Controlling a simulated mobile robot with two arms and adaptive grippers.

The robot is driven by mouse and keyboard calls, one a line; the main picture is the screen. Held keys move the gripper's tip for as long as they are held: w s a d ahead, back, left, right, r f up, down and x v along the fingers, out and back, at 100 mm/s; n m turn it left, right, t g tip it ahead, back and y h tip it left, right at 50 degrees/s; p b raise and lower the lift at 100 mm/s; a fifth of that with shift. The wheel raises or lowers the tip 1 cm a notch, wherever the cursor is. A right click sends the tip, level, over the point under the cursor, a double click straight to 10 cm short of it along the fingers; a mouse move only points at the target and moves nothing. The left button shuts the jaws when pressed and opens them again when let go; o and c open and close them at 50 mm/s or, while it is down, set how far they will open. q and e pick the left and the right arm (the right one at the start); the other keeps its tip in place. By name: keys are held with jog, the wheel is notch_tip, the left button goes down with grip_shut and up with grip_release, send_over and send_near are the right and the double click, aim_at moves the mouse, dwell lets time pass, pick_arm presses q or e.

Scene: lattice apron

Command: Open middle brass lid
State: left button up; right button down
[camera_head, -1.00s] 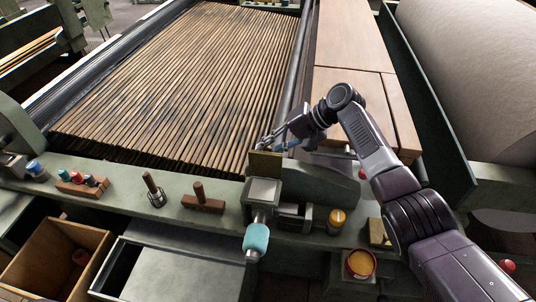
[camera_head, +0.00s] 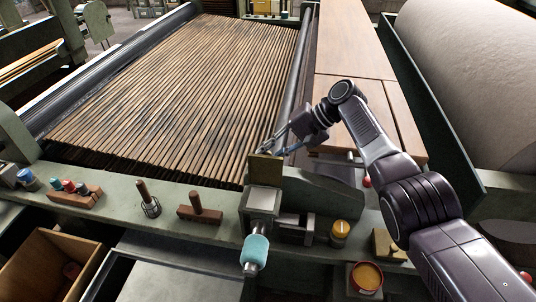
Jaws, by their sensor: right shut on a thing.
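A brass lid (camera_head: 264,169) stands upright, facing me, at the back edge of a grey metal block (camera_head: 264,200) on the front rail. My right gripper (camera_head: 271,147) reaches in from the right with its fingertips at the lid's top edge. It is shut on the lid. The fingertips are small and partly hidden behind the lid. My left gripper is out of view.
A slatted wooden bed (camera_head: 175,85) lies behind the rail. A teal-handled part (camera_head: 256,251) hangs in front of the block. A yellow-topped knob (camera_head: 340,229), a round pot (camera_head: 366,277) and a wooden-handled tool (camera_head: 148,200) are nearby.

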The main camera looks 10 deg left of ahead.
jog(key=c, duration=1.8)
grip_release()
jog(key=shift+f, duration=0.1)
jog(key=v, duration=1.2)
jog(key=shift+w+a, duration=0.1)
jog(key=shift+c, duration=0.5)
